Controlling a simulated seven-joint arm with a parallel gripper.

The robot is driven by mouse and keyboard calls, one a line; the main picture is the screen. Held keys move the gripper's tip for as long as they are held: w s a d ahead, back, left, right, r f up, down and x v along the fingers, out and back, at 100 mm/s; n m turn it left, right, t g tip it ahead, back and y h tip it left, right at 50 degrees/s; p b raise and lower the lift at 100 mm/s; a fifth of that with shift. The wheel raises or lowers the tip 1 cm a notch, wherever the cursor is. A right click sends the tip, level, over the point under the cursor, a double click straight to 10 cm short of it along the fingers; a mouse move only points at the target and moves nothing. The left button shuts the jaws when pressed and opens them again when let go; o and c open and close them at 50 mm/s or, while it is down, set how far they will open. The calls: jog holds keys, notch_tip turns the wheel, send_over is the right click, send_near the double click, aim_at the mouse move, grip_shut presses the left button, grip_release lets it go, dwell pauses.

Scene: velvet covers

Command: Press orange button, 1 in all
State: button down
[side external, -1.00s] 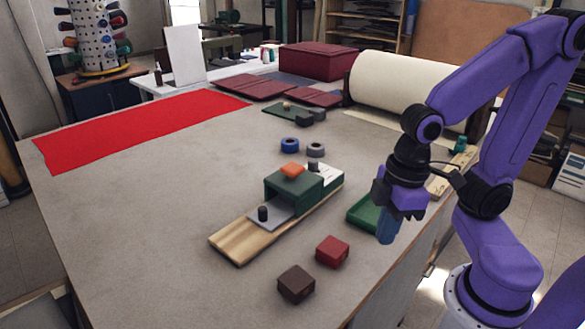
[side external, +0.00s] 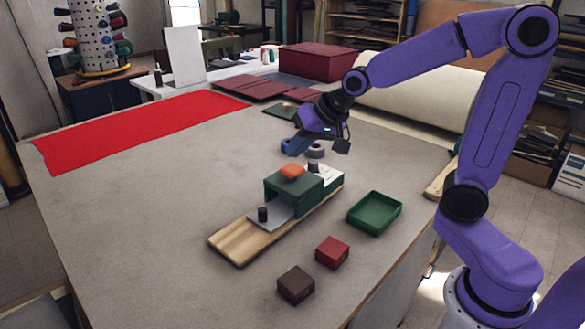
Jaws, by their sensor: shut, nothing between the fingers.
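The orange button (side external: 291,171) sits on top of a green box (side external: 294,193). The box is mounted on a long wooden board (side external: 240,238) with a grey plate and a black knob (side external: 263,214) at its near end. My gripper (side external: 289,150) is above and behind the button in the side view, apart from it, with its blue fingers pointing down and left. The fingers are shut with nothing between them.
An empty green tray (side external: 374,212) lies right of the board. A red block (side external: 332,252) and a dark brown block (side external: 296,285) lie in front. A grey ring (side external: 315,151) is near my gripper. Red cloth (side external: 135,128) covers the back left. The left table area is clear.

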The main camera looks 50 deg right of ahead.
aim_at(290, 166)
jog(key=w+d+r+m+t+h, duration=0.1)
jog(key=w+d+r+m+t, duration=0.1)
jog(key=w+d+m, duration=0.2)
jog(key=shift+w+d+r, duration=0.3)
jog(key=shift+w+d, duration=0.55)
jog(key=shift+d, duration=0.1)
jog(key=shift+f, duration=0.1)
jog(key=shift+f, duration=4.3)
jog(key=shift+f, duration=0.45)
jog(key=shift+s+f, duration=0.1)
jog(key=shift+f, duration=0.75)
jog(key=shift+r, duration=1.25)
